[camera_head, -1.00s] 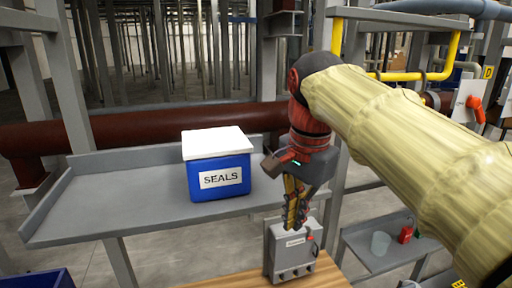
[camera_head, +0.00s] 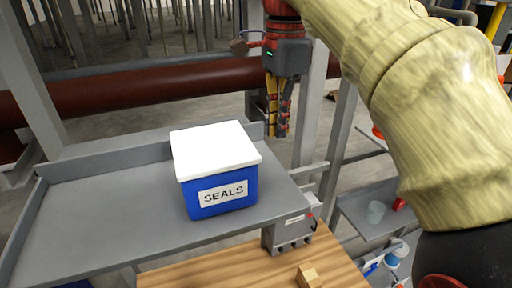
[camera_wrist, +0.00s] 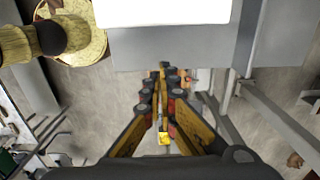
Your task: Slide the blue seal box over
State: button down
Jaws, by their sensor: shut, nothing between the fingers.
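The blue seal box (camera_head: 220,190), with a white lid and a SEALS label, stands upright on the grey metal shelf (camera_head: 100,215), near the shelf's right end. My gripper (camera_head: 278,134) points down beyond the shelf's right end, to the right of the box and apart from it. Its fingers are closed together with nothing between them. In the wrist view my gripper (camera_wrist: 163,135) shows over the floor, and the box's white lid (camera_wrist: 165,10) is cut off at the top edge.
The shelf has raised lips at its back and left; its left part is bare. A grey control box (camera_head: 290,232) stands below the shelf's right end by a wooden top (camera_head: 235,268) with a small wooden block (camera_head: 308,276). A dark red pipe (camera_head: 130,88) runs behind.

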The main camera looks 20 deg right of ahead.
notch_tip(320, 180, down, 9)
jog(key=shift+s+f, duration=0.1)
jog(key=shift+f, duration=0.1)
jog(key=a+p, duration=0.1)
jog(key=a, duration=0.2)
jog(key=shift+f, duration=0.2)
jog(key=shift+a+p, duration=0.3)
jog(key=shift+a, duration=0.15)
jog(key=shift+a, duration=0.1)
